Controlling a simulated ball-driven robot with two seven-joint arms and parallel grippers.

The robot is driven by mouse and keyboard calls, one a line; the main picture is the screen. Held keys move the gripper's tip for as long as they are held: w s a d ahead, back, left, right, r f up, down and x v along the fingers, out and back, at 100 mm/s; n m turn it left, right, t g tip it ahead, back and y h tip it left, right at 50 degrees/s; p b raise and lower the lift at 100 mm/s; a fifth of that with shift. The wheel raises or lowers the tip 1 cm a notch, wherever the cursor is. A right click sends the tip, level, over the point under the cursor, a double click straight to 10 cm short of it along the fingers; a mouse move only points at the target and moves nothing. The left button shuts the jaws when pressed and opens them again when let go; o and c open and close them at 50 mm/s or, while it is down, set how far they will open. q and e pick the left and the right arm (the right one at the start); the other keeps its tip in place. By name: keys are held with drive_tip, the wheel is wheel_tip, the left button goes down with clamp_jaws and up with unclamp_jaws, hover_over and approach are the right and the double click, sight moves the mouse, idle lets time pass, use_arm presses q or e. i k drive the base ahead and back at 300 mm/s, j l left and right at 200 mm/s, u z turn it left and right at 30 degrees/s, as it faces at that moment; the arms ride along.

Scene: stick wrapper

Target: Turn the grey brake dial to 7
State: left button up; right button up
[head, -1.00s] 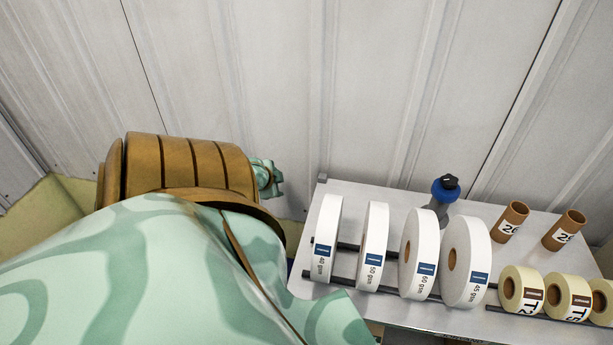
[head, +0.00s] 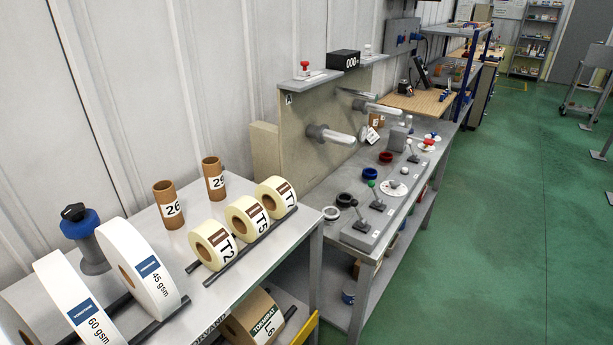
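A white round dial plate (head: 396,189) with a small greyish knob lies on the wrapper's bench, right of the middle in the head view. It may be the grey brake dial; its numbers and pointer are too small to read. Farther back are a plate with a red knob (head: 428,143) and a blue knob (head: 435,135). Neither of my grippers is in view, and nothing touches the dials.
The grey bench (head: 318,190) carries levers, several coloured rings and two horizontal spindles (head: 335,136). A nearer table holds white paper rolls (head: 140,268), cream rolls (head: 211,245) and cardboard tubes (head: 169,205). The green floor (head: 500,220) right of the bench is clear.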

sight(395, 183)
drive_tip(key=i+l+z, duration=0.1)
drive_tip(key=i+l, duration=0.25)
drive_tip(key=l, duration=0.3)
drive_tip(key=i+l+z, duration=0.15)
drive_tip(key=i+l, duration=0.2)
drive_tip(key=l, duration=0.3)
drive_tip(key=i+l+z, duration=0.1)
drive_tip(key=i+l, duration=0.3)
drive_tip(key=l, duration=0.2)
drive_tip(key=i+l+z, duration=0.15)
drive_tip(key=i+l, duration=0.3)
drive_tip(key=l, duration=0.1)
